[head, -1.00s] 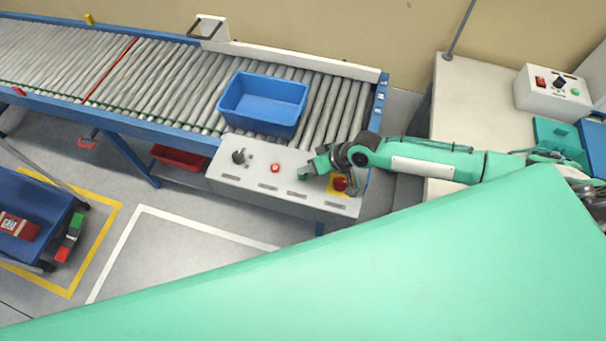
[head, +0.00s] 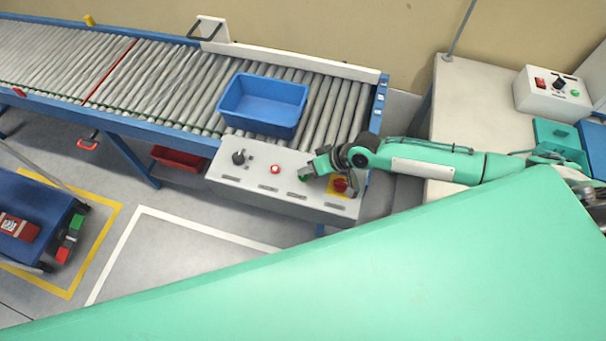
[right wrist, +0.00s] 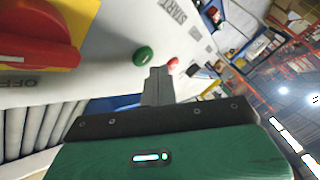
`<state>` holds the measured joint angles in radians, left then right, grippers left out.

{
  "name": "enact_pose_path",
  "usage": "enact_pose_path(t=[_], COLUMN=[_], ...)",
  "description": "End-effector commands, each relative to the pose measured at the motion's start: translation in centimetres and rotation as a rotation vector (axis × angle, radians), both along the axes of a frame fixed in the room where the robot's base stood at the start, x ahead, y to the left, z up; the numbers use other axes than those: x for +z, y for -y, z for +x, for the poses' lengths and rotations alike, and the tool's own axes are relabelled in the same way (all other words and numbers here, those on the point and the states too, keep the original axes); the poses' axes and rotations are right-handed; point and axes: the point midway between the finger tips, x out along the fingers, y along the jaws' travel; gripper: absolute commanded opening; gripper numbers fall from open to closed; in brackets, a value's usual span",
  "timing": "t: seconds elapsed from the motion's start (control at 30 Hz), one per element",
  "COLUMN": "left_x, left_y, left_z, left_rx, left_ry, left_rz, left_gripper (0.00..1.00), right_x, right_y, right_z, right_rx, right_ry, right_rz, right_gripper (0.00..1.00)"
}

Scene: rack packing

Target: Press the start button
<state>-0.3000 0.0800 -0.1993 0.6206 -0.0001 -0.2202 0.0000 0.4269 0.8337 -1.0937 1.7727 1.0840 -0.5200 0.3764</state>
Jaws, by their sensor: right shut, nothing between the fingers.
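The control panel (head: 250,182) stands at the front of the roller conveyor. In the right wrist view it carries a green button (right wrist: 143,56), a smaller red button (right wrist: 173,63) and a printed START label (right wrist: 172,12). The red button also shows in the head view (head: 275,169). My right gripper (head: 312,168) is over the right half of the panel, its fingers shut and empty. In the right wrist view its fingertips (right wrist: 158,74) appear close to the green button; I cannot tell whether they touch. My left gripper is out of view.
A black knob (head: 238,157) is at the panel's left. A blue bin (head: 262,104) sits on the rollers behind. A white control box (head: 552,92) stands on the right bench.

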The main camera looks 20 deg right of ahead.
Motion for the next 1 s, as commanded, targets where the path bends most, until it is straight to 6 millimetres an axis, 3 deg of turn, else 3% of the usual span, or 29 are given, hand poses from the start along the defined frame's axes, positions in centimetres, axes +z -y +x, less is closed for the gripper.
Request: enact_pose_path(t=[1.0], left_x=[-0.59], left_y=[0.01], left_z=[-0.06], left_rx=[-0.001], left_ry=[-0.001], left_rz=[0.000], left_gripper=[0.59], right_x=[-0.88], right_y=[0.00], right_z=[0.01], right_rx=[0.000], right_ry=[0.000], right_rz=[0.000], right_gripper=[0.00])
